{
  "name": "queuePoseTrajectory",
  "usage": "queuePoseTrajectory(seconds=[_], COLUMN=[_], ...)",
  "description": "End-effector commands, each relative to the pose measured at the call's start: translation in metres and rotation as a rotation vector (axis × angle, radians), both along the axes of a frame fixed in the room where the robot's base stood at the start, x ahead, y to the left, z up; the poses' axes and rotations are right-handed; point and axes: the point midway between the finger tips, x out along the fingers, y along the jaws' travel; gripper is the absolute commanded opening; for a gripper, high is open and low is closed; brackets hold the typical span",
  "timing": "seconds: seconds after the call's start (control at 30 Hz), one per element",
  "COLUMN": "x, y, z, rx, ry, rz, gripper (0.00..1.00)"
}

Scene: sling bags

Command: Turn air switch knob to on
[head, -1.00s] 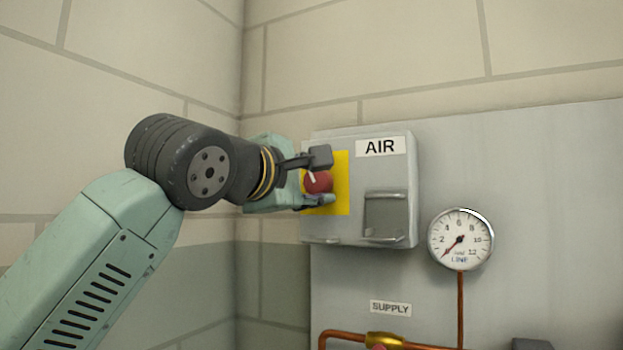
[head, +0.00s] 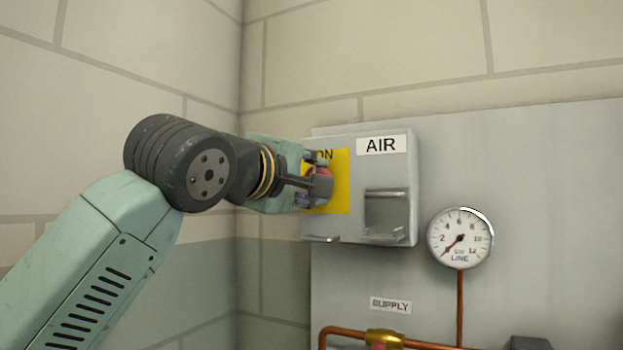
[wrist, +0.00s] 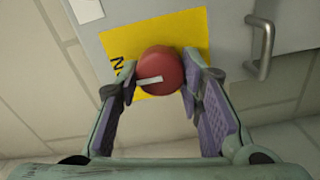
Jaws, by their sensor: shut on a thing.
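The air switch knob is a round red knob (head: 320,171) with a white pointer mark, on a yellow plate (head: 341,190) on the grey box labelled AIR (head: 381,145). My gripper (head: 318,180) is shut on the knob, with its fingers mostly covering it in the head view. In the wrist view my gripper (wrist: 158,82) has one finger on each side of the red knob (wrist: 163,66). The white mark points left there, towards the side with the plate's lettering. Part of the word ON shows at the plate's top in the head view.
A round line gauge (head: 460,238) reads low. A copper pipe (head: 345,334) runs below the SUPPLY label (head: 390,305). A block wall is at left.

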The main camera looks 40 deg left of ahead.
Motion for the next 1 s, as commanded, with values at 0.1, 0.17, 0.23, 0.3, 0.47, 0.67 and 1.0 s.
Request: queuePoseTrajectory(seconds=[0.1,0.17,0.23,0.3,0.47,0.67,1.0], x=[0.0,0.0,0.0,0.0,0.0,0.0,-0.018], y=[0.0,0.0,0.0,0.0,0.0,0.0,-0.004], z=[0.0,0.0,0.0,0.0,0.0,0.0,0.0], rx=[0.003,0.003,0.002,0.002,0.001,0.0,0.0], ry=[0.001,0.001,0.0,0.0,0.0,0.0,-0.001], rz=[0.0,0.0,0.0,0.0,0.0,0.0,0.002], gripper=[0.06,0.06,0.06,0.38,0.49,0.54,0.54])
